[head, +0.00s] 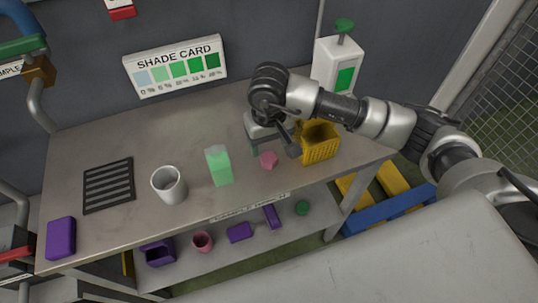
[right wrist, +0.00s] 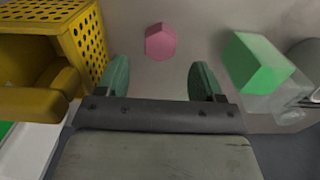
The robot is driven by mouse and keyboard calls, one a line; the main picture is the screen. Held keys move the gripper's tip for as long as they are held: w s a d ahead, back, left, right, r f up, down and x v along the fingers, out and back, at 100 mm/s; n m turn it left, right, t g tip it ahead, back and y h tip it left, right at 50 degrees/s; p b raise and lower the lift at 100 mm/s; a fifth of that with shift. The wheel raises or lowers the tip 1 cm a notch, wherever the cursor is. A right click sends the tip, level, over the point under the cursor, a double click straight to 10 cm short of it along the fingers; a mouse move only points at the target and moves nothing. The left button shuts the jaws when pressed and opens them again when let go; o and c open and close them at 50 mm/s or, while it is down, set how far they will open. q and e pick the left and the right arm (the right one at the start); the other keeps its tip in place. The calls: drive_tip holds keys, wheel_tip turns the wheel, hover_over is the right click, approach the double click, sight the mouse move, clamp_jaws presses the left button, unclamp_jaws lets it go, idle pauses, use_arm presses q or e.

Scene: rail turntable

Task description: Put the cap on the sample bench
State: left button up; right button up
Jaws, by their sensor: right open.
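A small pink many-sided piece (head: 268,160), which looks like the cap, lies on the grey metal bench (head: 120,225), left of a yellow perforated basket. In the right wrist view the pink piece (right wrist: 160,41) is just beyond the fingertips, in line with the gap. My right gripper (head: 270,149) is open and empty over the bench beside it. Its green finger pads stand well apart in the right wrist view (right wrist: 158,78). My left gripper is not in view.
The yellow basket (head: 321,150) stands close right of the gripper. A clear container with green contents (head: 218,167), a white cup (head: 168,185), a dark slotted mat (head: 108,185) and a purple block (head: 61,238) are left. A white pump bottle (head: 338,66) stands behind. Several pieces lie on the lower shelf (head: 272,236).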

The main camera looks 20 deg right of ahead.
sight(269, 157)
wheel_tip(269, 157, up, 6)
drive_tip(key=shift+b, duration=0.55)
